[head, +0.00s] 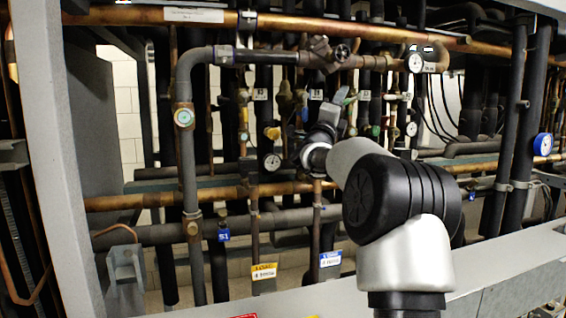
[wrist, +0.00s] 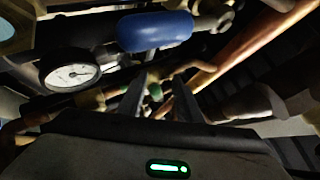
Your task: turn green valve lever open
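My gripper (wrist: 161,84) shows its two fingers apart in the wrist view, with a gap between them. A small green part (wrist: 153,89) shows in that gap, beyond or between the fingertips; I cannot tell whether either finger touches it, or whether it is the valve lever. In the head view my gripper (head: 336,106) is up among the pipes in the middle of the rack, its fingers small and partly hidden. A small green part (head: 374,131) shows just right of it. The lever's angle is too small and dark to read.
A blue handle (wrist: 155,31) lies close above the fingers in the wrist view, with a round gauge (wrist: 71,76) to its left. A copper pipe (wrist: 255,50) slants at the right. In the head view, several pipes and gauges crowd my gripper, including a dial (head: 272,162) below left.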

